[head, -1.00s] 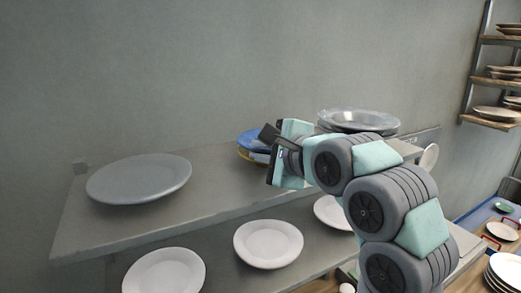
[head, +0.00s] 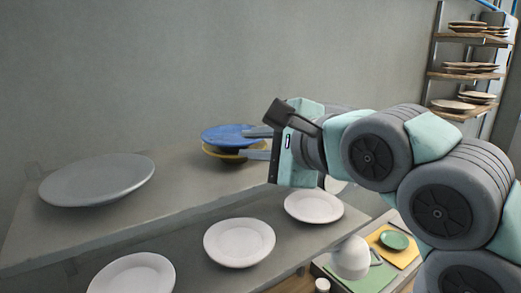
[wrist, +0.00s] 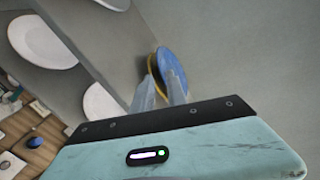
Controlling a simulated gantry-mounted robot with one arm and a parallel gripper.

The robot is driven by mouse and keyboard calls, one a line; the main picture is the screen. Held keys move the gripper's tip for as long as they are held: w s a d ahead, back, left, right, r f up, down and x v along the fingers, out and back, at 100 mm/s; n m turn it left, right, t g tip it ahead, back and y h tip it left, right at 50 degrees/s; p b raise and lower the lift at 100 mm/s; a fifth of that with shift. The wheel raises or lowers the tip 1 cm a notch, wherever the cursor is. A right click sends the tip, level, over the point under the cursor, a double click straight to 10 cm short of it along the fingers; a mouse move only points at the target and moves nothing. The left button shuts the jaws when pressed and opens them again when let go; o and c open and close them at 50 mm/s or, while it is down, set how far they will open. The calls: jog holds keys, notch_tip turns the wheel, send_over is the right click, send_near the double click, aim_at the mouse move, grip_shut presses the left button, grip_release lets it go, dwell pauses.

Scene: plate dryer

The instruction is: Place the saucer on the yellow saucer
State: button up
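A blue saucer (head: 232,133) sits over a yellow saucer (head: 218,151) on the upper shelf; they look stacked, and whether they touch cannot be told. In the wrist view the blue saucer (wrist: 173,66) shows its face, with the yellow saucer's rim (wrist: 152,66) beside it. My gripper (head: 256,143) is at their right side, with its fingers apart, one near the blue saucer's edge and one lower near the yellow saucer. The wrist view also shows my gripper's fingers (wrist: 160,88) separated at the saucers' near edge. No firm hold shows.
A large grey plate (head: 97,180) lies at the left of the upper shelf (head: 150,205). White plates (head: 239,243) stand on the level below. At the right are a white bowl (head: 350,258), a small green dish (head: 394,240) and a rack of plates (head: 470,70).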

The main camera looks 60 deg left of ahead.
jog(key=shift+v, duration=1.05)
